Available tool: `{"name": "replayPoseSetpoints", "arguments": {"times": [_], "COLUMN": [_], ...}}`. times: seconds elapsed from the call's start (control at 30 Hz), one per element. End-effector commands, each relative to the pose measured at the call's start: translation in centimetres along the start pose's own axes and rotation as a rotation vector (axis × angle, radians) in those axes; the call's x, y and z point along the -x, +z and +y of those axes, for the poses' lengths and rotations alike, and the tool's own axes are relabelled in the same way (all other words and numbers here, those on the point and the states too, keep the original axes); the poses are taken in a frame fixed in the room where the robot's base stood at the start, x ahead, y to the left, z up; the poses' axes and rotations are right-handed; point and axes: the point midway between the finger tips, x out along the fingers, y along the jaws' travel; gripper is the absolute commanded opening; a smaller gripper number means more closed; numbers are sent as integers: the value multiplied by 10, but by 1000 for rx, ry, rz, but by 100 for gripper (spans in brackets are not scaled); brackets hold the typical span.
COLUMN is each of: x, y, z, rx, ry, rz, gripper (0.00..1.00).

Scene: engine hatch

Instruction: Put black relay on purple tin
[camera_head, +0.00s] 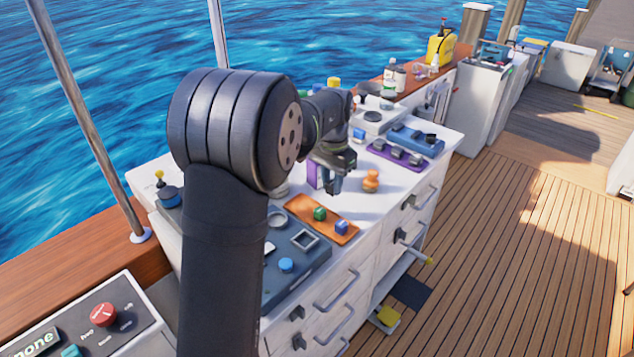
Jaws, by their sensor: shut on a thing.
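My gripper (337,184) is over the white counter, pointing down near its middle. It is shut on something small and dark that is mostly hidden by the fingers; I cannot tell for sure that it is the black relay. A purple upright thing (313,174), likely the purple tin, stands just left of the gripper, partly hidden by my arm. I cannot tell how far apart the two are in depth. Several small dark blocks sit on a purple tray (415,166) to the right.
An orange knobbed piece (371,181) stands close to the right of the gripper. A blue tray (408,134) lies behind the purple tray. My arm hides the counter's left part.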

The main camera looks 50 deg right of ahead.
Motion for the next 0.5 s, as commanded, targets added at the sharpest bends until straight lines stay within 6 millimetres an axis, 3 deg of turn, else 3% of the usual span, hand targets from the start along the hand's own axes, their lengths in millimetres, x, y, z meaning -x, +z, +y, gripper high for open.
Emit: {"name": "replayPoseSetpoints", "arguments": {"times": [0.17,0.5], "x": [13,66], "y": [-13,-73], "z": [4,-17], "rx": [0,0], "ry": [-1,-1], "rz": [2,3], "gripper": [2,2]}}
